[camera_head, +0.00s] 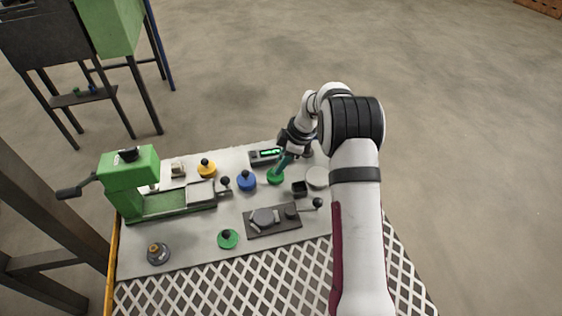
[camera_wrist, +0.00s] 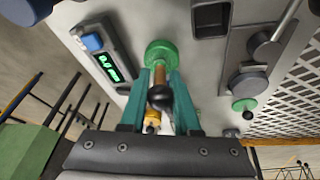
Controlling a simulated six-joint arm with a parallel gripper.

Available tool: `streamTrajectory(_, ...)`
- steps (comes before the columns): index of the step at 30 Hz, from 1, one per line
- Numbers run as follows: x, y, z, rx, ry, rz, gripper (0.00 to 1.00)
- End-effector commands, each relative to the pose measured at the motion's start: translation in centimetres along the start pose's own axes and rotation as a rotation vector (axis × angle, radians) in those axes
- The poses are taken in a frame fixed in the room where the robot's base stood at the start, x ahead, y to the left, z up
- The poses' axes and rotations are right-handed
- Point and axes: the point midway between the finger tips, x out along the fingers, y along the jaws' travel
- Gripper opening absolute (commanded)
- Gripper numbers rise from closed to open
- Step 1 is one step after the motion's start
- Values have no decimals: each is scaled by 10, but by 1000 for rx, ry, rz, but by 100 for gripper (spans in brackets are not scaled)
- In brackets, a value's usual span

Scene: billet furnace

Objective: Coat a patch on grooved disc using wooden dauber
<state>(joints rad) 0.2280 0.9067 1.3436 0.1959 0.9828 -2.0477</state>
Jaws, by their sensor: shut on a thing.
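My gripper (camera_head: 281,167) reaches down over the back middle of the table. In the wrist view its two teal fingers (camera_wrist: 160,90) are closed around a tan, wood-like stem (camera_wrist: 158,74) with a black ball end, which fits the wooden dauber. The stem lines up with a green round piece (camera_wrist: 162,50), also seen in the head view (camera_head: 275,177); I cannot tell whether they are one piece or only touching. A grey disc (camera_head: 263,217) lies in a dark clamp fixture to the front, also in the wrist view (camera_wrist: 246,85). Its grooves are too small to make out.
Around my gripper are a display box (camera_head: 265,156), a blue knobbed piece (camera_head: 246,181), a black square cup (camera_head: 299,188) and a pale round dish (camera_head: 317,177). A green press (camera_head: 130,180) stands left. White lattice (camera_head: 250,285) covers the front.

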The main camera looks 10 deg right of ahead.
Motion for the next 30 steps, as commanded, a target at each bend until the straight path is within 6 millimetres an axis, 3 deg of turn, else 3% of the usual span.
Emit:
streamTrajectory(4,-2,-1,0,0,-2,-4,0)
streamTrajectory(21,-61,4,-22,-1,-1,-1,0)
streamTrajectory(30,-65,4,-23,0,-1,-2,0)
